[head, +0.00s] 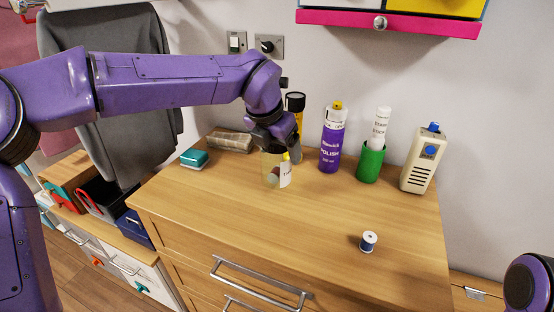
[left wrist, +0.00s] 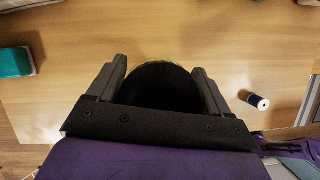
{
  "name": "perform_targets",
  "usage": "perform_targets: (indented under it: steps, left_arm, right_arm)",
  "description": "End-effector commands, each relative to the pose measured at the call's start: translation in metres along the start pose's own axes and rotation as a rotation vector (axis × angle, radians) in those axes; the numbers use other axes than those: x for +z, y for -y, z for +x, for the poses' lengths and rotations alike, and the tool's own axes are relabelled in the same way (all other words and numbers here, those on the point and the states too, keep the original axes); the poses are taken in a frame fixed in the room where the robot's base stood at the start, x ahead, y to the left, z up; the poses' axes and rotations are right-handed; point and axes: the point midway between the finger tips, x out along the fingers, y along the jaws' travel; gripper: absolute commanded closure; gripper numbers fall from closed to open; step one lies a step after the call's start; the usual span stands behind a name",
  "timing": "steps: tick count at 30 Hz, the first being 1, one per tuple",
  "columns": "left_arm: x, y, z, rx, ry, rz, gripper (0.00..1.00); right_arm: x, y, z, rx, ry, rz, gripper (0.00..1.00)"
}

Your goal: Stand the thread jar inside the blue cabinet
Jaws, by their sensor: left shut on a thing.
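The thread jar (head: 272,172) is a clear, yellowish jar with a pale label and something dark inside. It is upright at the middle of the wooden chest top, but I cannot tell if it touches the wood. My left gripper (head: 277,142) comes down over it from above and is shut on it. In the left wrist view the jar's round black lid (left wrist: 160,86) sits between the two fingers. My right gripper is out of view.
A black-and-yellow cylinder (head: 295,102), purple polish bottle (head: 331,150), green cup (head: 370,163) and cream device (head: 420,160) stand along the back. A thread spool (head: 368,241) is at front right, a teal box (head: 194,158) at left. The front middle is clear.

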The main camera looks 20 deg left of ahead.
Motion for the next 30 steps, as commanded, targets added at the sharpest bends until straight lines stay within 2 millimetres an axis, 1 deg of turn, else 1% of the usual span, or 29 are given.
perform_targets:
  steps: [5, 6, 9, 12, 18, 22, 23, 24, 30]
  left_arm:
    - [0.001, -0.012, 0.019, 0.001, 0.000, 0.000, 0.59]
    - [-0.003, -0.011, 0.027, 0.000, -0.001, 0.002, 0.59]
    - [-0.009, -0.010, 0.041, -0.001, 0.000, 0.002, 0.59]
    - [-0.010, -0.010, 0.045, -0.002, 0.003, 0.002, 0.59]
    - [-0.010, -0.010, 0.045, -0.001, 0.003, 0.001, 0.59]
    - [-0.012, -0.010, 0.049, -0.002, 0.002, 0.002, 0.59]
    - [-0.012, -0.010, 0.048, -0.001, 0.002, 0.002, 0.11]
    - [-0.012, -0.010, 0.048, -0.001, 0.002, 0.002, 0.00]
    - [-0.011, -0.010, 0.047, -0.001, 0.002, 0.002, 0.00]
  right_arm:
    - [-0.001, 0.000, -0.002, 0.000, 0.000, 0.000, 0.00]
    - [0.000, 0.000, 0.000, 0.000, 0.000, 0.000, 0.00]
    - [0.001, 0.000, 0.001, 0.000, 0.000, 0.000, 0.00]
    - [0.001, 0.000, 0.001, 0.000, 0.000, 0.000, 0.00]
    - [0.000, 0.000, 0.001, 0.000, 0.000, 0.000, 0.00]
    - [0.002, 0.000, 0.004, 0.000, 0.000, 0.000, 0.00]
    - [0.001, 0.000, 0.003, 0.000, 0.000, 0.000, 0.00]
    - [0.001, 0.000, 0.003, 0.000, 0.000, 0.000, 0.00]
    - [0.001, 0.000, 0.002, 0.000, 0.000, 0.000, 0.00]
